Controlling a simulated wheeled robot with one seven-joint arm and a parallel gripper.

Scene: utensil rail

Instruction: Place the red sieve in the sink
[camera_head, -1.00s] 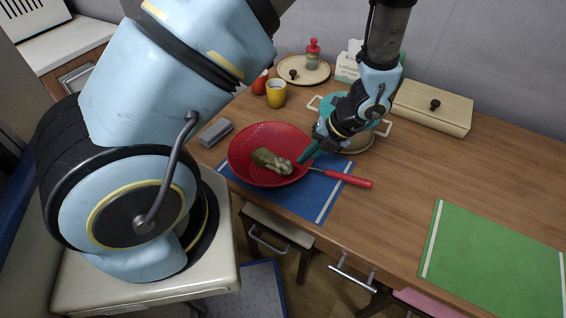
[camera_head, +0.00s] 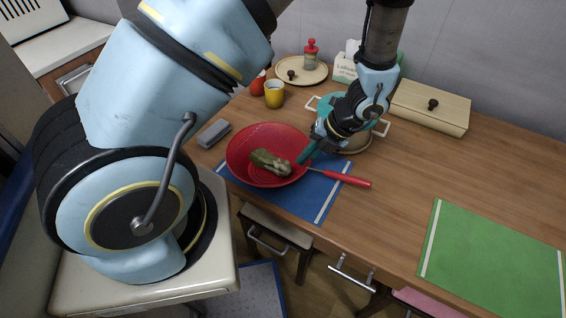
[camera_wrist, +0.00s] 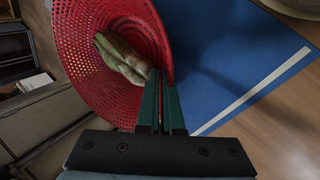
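The red sieve (camera_head: 240,163) is a round perforated bowl over the blue mat, and its red handle (camera_head: 348,180) points right. It fills the upper left of the wrist view (camera_wrist: 85,65). A mottled green-and-pale item (camera_head: 270,163) lies in it, also visible in the wrist view (camera_wrist: 120,58). My gripper (camera_head: 304,158) is at the sieve's right rim, where the handle begins. In the wrist view its green fingers (camera_wrist: 162,85) are close together at the rim and look shut on the sieve; the exact contact is hidden. No sink is recognisable in view.
The blue mat (camera_head: 318,205) lies under the sieve. A teal pot (camera_head: 326,104) stands behind my gripper. A yellow mug (camera_head: 274,94), a grey block (camera_head: 214,133) and a wooden box (camera_head: 430,106) are nearby. A green mat (camera_head: 495,250) lies right; the table between is clear.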

